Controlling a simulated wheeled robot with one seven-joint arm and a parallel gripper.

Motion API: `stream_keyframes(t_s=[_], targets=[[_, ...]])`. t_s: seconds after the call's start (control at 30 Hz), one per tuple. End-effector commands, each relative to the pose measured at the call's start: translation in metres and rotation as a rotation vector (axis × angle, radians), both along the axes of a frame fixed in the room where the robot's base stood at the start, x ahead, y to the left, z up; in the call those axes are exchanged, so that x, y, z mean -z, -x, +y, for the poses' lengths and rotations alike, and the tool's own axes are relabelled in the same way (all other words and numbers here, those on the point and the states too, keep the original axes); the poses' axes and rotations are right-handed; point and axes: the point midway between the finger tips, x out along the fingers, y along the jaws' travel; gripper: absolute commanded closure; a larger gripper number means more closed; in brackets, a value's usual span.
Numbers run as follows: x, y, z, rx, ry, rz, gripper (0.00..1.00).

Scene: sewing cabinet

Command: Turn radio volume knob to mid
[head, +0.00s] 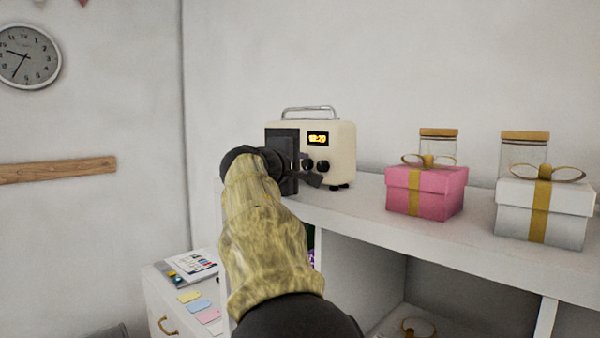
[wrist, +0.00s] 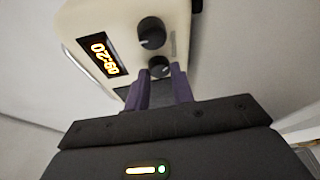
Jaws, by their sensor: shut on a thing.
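The cream radio (head: 342,150) stands on the white shelf, with a silver handle on top, a dark speaker panel and a lit clock display (head: 318,138). Two round black knobs (head: 322,166) sit below the display. In the wrist view, the radio's face (wrist: 85,22) is tilted. One knob (wrist: 159,66) lies between my gripper's purple fingertips (wrist: 161,74), which are closed around it. The other knob (wrist: 151,33) is free, just beyond, with a light pointer line. I cannot tell from markings which is the volume knob. My arm hides part of the radio's left side.
On the same shelf (head: 365,205), a pink gift box (head: 426,190) and a white gift box (head: 543,212) stand right of the radio, with glass jars (head: 438,143) behind. A lower cabinet (head: 150,285) with paper notes is at the left. The wall is close behind.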

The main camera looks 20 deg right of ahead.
Motion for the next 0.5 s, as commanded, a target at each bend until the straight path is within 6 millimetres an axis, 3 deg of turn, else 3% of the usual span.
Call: stream_keyframes(t_s=[0.33,0.37,0.43,0.5], targets=[[0.0004,-0.0002,-0.0004,0.001,-0.001,0.0,0.99],[0.0004,-0.0002,-0.0002,0.001,-0.001,0.0,0.7],[0.0003,-0.0002,-0.0002,0.001,-0.001,-0.001,0.56],[0.0003,-0.0002,-0.0002,0.001,0.0,0.0,0.54]])
